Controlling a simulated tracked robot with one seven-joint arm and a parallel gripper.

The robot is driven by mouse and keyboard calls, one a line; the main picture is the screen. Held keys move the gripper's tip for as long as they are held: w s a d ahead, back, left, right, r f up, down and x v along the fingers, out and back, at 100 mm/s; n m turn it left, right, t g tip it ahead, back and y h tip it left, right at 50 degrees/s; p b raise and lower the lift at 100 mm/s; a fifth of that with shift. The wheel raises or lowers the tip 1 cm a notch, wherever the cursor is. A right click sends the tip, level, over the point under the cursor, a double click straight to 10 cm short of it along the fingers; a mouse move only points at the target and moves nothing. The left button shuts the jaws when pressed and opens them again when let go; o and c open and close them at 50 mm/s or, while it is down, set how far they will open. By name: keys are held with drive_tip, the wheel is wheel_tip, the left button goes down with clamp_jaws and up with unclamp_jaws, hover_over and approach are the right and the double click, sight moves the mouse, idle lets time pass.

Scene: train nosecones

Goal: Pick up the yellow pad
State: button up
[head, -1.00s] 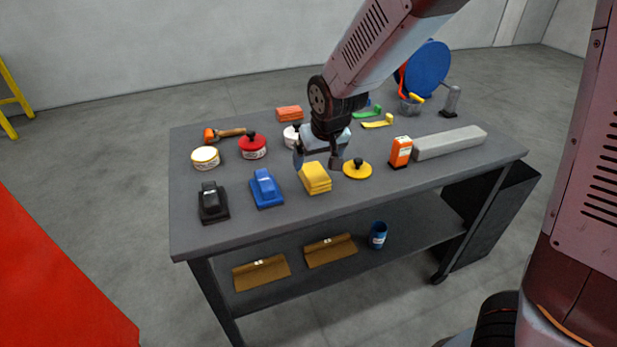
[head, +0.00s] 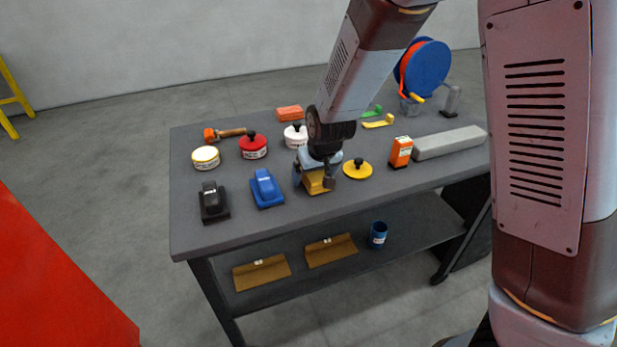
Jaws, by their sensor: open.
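A yellow folded block (head: 317,185), which looks like the yellow pad, lies on the grey workbench (head: 240,222) near its front edge. My gripper (head: 313,180) is open and lowered over it, with one finger at its left side and one at its right. The gripper hides the block's upper part. I cannot tell whether the fingers touch it. A flat yellow disc (head: 357,172) with a black knob lies just to the right, apart from the gripper.
A blue tool (head: 266,189) and a black one (head: 213,203) stand to the left. An orange box (head: 401,152) and a long grey block (head: 449,142) lie to the right. Red (head: 253,147) and white (head: 295,136) round tins stand behind. The bench front is clear.

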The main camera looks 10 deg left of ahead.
idle(0.4)
drive_tip(key=c, duration=1.1)
